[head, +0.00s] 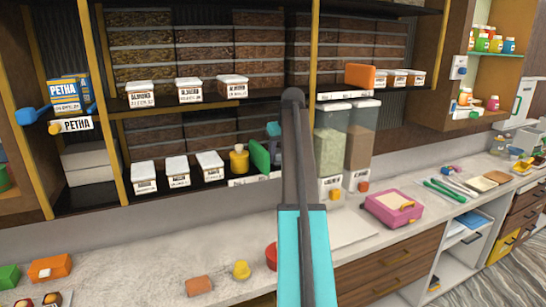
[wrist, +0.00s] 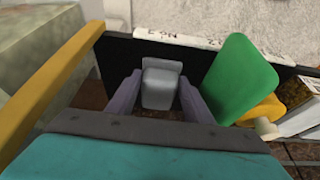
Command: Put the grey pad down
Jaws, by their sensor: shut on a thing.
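In the wrist view my gripper (wrist: 158,85) has its two purple-grey fingers shut on a small grey pad (wrist: 161,90). The pad shows over the dark shelf board, close to its label-edged front; I cannot tell whether it touches the board. A green block (wrist: 240,78) stands tilted just right of the fingers, apart from them. In the head view my arm rises in front of the shelves and hides the grey pad. The green block (head: 260,156) shows there on the lower shelf, left of the arm.
A yellow bottle (head: 239,160) stands beside the green block, with white boxes (head: 210,164) further left. Clear grain bins (head: 330,145) stand right of my arm. A yellow post (wrist: 55,75) borders the wrist view's left. The counter below holds a pink box (head: 393,208).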

